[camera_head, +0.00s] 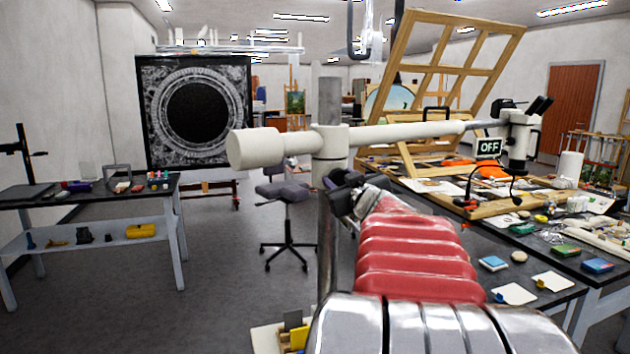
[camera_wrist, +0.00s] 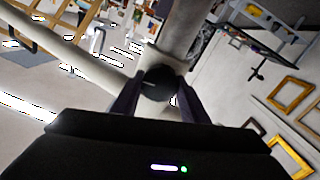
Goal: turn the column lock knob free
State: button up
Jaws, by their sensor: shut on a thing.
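The column lock knob (camera_wrist: 158,83) is a round black knob on the white collar of the microscope column, in the wrist view. My gripper (camera_wrist: 156,92) is shut on it, one finger on each side. In the head view my gripper (camera_head: 345,192) is at the white collar (camera_head: 330,143), and the knob is hidden behind it. The grey column (camera_head: 330,99) stands upright through the collar. A white horizontal arm (camera_head: 400,133) runs from the collar to the microscope head (camera_head: 520,138) at the right. An "OFF" sign (camera_head: 488,147) shows beside the head.
A long workbench (camera_head: 540,262) with papers, tools and small boxes lies at the right. A wooden frame (camera_head: 450,60) leans above it. A side table (camera_head: 90,195) stands at the left, and a stool (camera_head: 287,195) stands between. Open floor lies at the left (camera_head: 215,290).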

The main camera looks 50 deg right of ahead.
jog(key=shift+s+m, duration=0.1)
jog(key=shift+m, duration=0.5)
jog(key=shift+d, duration=0.1)
jog(key=o, duration=1)
